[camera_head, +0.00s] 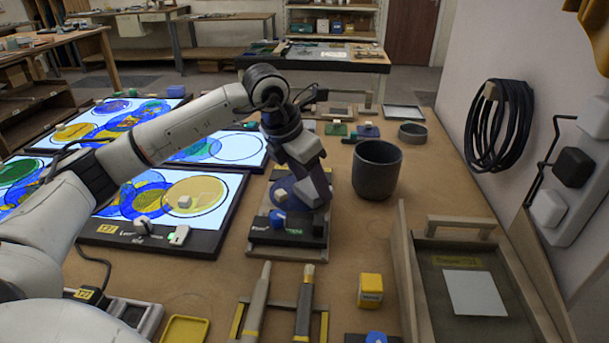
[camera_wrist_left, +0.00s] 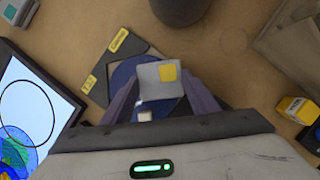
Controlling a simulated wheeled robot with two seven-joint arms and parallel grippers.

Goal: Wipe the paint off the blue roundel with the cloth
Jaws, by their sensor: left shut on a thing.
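The blue roundel (camera_head: 283,193) lies on a dark board (camera_head: 258,237) in the middle of the table, partly hidden by my left arm. In the left wrist view the roundel (camera_wrist_left: 123,72) shows as a blue disc around my fingers. My left gripper (camera_head: 312,192) points down over it. In the left wrist view my left gripper (camera_wrist_left: 160,92) is shut on a pale grey square pad with a yellow patch, which looks like the cloth (camera_wrist_left: 150,73). I cannot tell whether the pad touches the glass. Paint on the roundel is not clear. My right gripper is not in view.
A dark grey pot (camera_head: 377,170) stands close to the right of my gripper. Lit panels with painted glass (camera_head: 222,250) lie to the left. Two long-handled tools (camera_head: 305,300) rest in front, with a yellow block (camera_head: 371,290) beside them. A wooden-sided tray (camera_head: 405,280) stands at right.

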